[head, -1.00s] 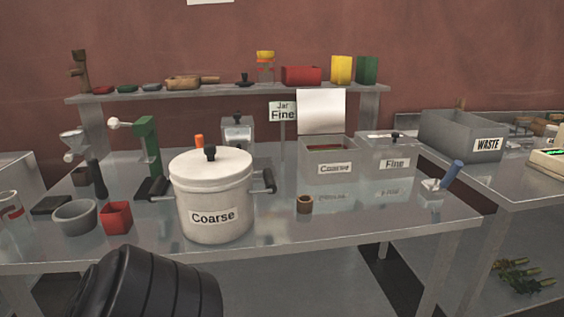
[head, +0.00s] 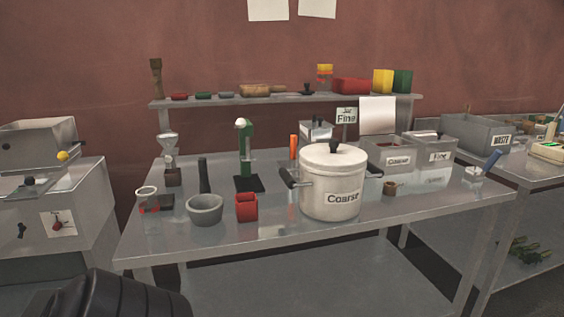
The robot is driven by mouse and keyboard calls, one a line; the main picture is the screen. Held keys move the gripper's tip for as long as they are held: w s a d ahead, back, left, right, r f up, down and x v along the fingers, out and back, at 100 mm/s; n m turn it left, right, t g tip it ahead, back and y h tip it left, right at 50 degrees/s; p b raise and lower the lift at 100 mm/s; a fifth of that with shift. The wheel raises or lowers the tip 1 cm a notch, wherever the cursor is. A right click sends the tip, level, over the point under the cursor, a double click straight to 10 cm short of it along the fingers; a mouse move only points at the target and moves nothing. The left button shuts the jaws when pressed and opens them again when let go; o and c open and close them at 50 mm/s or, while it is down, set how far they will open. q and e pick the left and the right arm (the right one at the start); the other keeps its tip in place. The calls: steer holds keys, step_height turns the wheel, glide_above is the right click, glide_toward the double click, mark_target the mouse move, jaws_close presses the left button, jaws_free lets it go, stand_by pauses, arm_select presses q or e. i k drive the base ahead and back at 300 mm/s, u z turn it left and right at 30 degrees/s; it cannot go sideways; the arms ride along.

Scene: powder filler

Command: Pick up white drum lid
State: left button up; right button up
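The white drum (head: 330,196) labelled "Coarse" stands upright on the metal table. Its white lid (head: 333,157) with a black knob (head: 335,147) sits on top of it. Black side handles stick out from the drum, one at its left (head: 290,178). A black ribbed part of my own arm shows at the bottom left of the head view. Neither gripper is in view, and nothing is seen touching the lid.
The table's front edge is clear.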

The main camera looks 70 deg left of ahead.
mark_target(333, 154)
steer(key=k, duration=0.15)
steer(key=u, duration=1.3)
